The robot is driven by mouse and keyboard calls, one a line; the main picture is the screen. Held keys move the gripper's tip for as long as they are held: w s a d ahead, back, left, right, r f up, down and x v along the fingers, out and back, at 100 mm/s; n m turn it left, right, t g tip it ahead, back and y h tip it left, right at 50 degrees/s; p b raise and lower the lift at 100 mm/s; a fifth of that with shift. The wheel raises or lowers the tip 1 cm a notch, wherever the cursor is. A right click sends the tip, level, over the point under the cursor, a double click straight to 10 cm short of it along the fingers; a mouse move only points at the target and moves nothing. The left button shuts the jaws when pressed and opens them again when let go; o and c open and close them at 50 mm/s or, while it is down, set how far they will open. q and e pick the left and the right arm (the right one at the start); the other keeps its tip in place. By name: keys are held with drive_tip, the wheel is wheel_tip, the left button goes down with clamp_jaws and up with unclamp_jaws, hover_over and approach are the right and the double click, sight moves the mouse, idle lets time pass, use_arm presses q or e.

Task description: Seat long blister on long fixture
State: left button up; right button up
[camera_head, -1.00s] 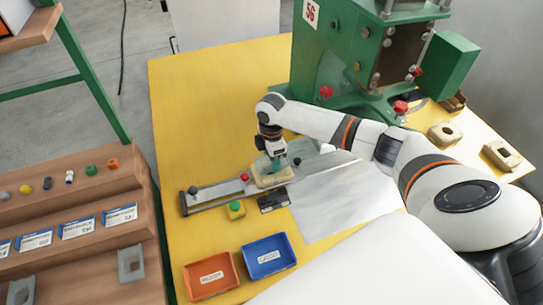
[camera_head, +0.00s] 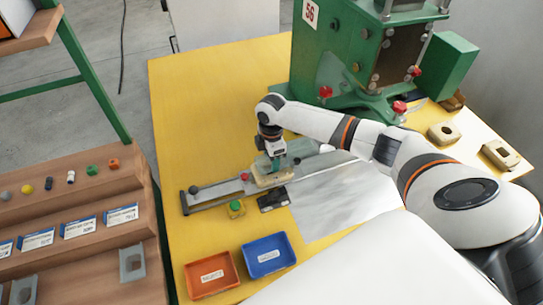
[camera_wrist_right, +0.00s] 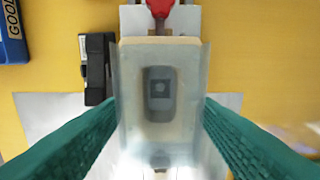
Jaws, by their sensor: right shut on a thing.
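My right gripper (camera_head: 274,165) has its green fingers down over the pale beige long fixture (camera_head: 268,182) on the slide rail. In the right wrist view the fingers (camera_wrist_right: 160,112) are on either side of a clear, see-through long blister (camera_wrist_right: 205,72) and are shut on it. The blister's clear side walls show along both sides of the beige fixture (camera_wrist_right: 134,62), which has a grey recess in its middle. The blister lies over the fixture; I cannot tell whether it touches down fully. My left gripper is not in view.
The rail (camera_head: 215,195) has a red knob (camera_head: 245,177). A green button box (camera_head: 236,209) and a black device (camera_head: 272,200) stand in front. Orange (camera_head: 211,275) and blue (camera_head: 268,256) trays are nearer. The green press (camera_head: 345,60) stands behind; two beige fixtures (camera_head: 444,133) (camera_head: 500,154) lie right.

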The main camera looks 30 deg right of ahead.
drive_tip(key=shift+f+b, duration=0.75)
drive_tip(key=shift+f, duration=0.65)
idle(0.4)
drive_tip(key=o, duration=0.9)
drive_tip(key=c, duration=0.5)
drive_tip(key=shift+o, duration=0.2)
wheel_tip(320, 180, up, 7)
drive_tip(key=p, duration=0.7)
drive_tip(key=shift+p, duration=0.3)
